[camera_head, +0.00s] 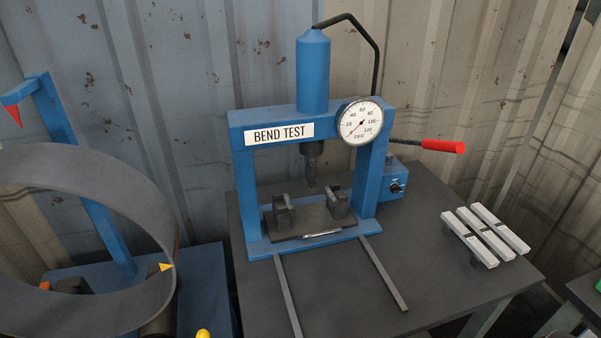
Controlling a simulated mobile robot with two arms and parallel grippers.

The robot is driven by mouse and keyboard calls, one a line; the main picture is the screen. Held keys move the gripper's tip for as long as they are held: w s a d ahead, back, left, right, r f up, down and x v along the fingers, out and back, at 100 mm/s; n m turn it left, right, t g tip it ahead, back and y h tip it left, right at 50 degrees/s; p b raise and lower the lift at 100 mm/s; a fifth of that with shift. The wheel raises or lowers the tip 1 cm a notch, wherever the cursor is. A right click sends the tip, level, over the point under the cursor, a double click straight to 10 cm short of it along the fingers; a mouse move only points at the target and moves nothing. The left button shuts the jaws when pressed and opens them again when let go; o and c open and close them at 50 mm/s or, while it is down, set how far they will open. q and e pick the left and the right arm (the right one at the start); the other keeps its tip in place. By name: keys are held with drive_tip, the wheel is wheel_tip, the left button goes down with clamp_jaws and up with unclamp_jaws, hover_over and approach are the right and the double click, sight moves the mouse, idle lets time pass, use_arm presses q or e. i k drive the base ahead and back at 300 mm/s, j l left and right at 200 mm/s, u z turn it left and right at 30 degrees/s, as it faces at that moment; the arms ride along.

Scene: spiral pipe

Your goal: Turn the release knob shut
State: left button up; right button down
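The release knob (397,188) is a small black knob on the front of a blue pump box (381,181), at the right side of the blue bend test press (240,180). Its exact turn position is too small to read. A pump lever with a red grip (443,146) sticks out to the right above the box. The round pressure gauge (361,121) sits at the press's upper right corner. Neither of my grippers shows in the head view.
The press stands on a dark table (440,220) with two rails (384,273) at its front. Several pale metal bars (485,235) lie on supports at the right. A large grey ring (150,200) on a blue stand fills the left. A corrugated wall (190,60) closes the back.

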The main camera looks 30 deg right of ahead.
sight(394, 189)
drive_tip(key=z, duration=1.55)
drive_tip(key=i+l+u, duration=0.1)
drive_tip(key=l, duration=0.2)
